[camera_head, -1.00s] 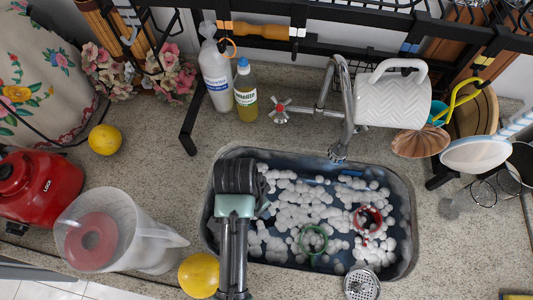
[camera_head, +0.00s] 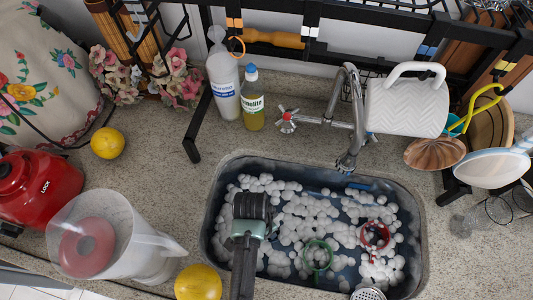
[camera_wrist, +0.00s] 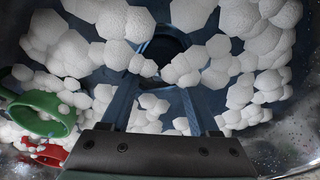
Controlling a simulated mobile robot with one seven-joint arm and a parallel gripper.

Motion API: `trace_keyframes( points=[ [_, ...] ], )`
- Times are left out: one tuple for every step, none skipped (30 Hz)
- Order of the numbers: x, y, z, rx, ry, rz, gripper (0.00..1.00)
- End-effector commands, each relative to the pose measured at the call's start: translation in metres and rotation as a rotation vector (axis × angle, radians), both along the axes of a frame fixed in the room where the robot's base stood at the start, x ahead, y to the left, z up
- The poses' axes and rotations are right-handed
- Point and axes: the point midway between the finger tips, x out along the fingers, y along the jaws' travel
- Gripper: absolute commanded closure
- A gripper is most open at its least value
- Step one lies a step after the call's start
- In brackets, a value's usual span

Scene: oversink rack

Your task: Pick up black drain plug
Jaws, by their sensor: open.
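In the wrist view a dark round shape (camera_wrist: 165,46) lies on the sink floor among white foam balls. It may be the black drain plug or the drain opening; I cannot tell which. In the head view I cannot make out the plug; my gripper and the foam cover that part. My gripper (camera_head: 252,207) is over the left part of the sink, pointing down. In the wrist view my gripper (camera_wrist: 160,90) is open and empty, its fingers apart, with the dark round shape just beyond them.
The sink (camera_head: 419,215) holds many foam balls, a green ring-shaped item (camera_head: 318,254) and a red one (camera_head: 375,236). The faucet (camera_head: 348,125) stands behind it. A clear jug (camera_head: 108,240) and a yellow fruit (camera_head: 198,282) are left. The black rack (camera_head: 380,50) spans the back.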

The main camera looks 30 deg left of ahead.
Motion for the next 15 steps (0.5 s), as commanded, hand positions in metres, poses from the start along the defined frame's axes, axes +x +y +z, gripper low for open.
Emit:
trace_keyframes(
  points=[
    [-0.002,-0.001,-0.008,-0.002,0.003,0.000,0.39],
    [-0.001,-0.002,-0.013,-0.002,0.003,0.000,0.39],
    [0.000,-0.002,-0.018,-0.001,0.000,0.000,0.39],
    [0.000,-0.002,-0.021,-0.001,0.002,0.000,0.39],
    [0.001,-0.002,-0.024,-0.001,0.001,0.000,0.39],
    [0.001,-0.002,-0.026,0.000,0.001,0.000,0.39],
    [0.001,-0.002,-0.028,-0.001,0.001,0.000,0.39],
    [0.001,-0.002,-0.029,0.000,0.001,0.000,0.39],
    [0.001,-0.002,-0.030,0.000,0.000,0.000,0.39],
    [0.002,-0.002,-0.030,0.001,0.000,0.000,0.39],
    [0.002,-0.002,-0.030,0.001,0.000,0.000,0.39],
    [0.002,-0.002,-0.030,0.001,0.000,0.000,0.39],
    [0.002,-0.002,-0.029,0.001,0.000,0.000,0.39],
    [0.002,-0.002,-0.029,0.001,0.000,0.000,0.39],
    [0.002,-0.002,-0.029,0.001,0.000,0.000,0.39]
  ],
)
